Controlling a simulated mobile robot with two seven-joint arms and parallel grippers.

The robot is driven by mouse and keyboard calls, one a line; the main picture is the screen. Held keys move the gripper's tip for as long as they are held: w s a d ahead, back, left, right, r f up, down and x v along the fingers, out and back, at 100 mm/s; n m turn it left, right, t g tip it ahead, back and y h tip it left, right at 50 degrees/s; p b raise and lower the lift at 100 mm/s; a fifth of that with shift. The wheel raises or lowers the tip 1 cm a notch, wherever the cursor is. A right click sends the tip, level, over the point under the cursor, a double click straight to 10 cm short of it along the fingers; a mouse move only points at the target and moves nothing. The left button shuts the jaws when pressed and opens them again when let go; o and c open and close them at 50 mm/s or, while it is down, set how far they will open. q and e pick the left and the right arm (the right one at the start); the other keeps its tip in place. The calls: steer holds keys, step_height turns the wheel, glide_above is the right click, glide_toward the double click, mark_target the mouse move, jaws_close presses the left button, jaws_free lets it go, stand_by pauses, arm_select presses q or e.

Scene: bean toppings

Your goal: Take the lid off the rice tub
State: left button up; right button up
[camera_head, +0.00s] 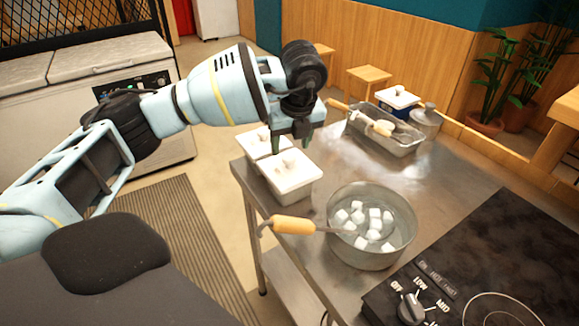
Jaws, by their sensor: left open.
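Two metal tubs with white lids stand side by side at the left edge of the steel table. The nearer tub's lid (291,173) has a white knob on top and is seated on its tub (294,199). The farther tub's lid (255,143) is also on, partly hidden by my gripper. No label shows which tub holds the rice. My left gripper (291,144) points down, open, just above and behind the nearer lid's knob. Its fingers look empty; whether they touch a lid is unclear. My right gripper is out of view.
A metal pot (372,252) with white cubes in liquid and an orange-handled ladle (294,225) stands right of the tubs. A black stove (480,275) is at front right. A metal tray (385,139), a lidded canister (425,121) and a blue box (397,100) stand behind.

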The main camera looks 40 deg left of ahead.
mark_target(289, 156)
arm_select(q)
steer(key=shift+a+f, duration=0.1)
steer(key=shift+f, duration=0.1)
steer(key=x, duration=0.4)
steer(key=shift+w+a+f, duration=0.15)
steer(key=shift+w+f, duration=0.1)
steer(key=shift+w, duration=0.1)
steer(key=c, duration=1)
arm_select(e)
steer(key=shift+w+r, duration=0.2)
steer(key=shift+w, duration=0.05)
arm_select(q)
steer(key=shift+r, duration=0.1)
steer(key=shift+c, duration=0.2)
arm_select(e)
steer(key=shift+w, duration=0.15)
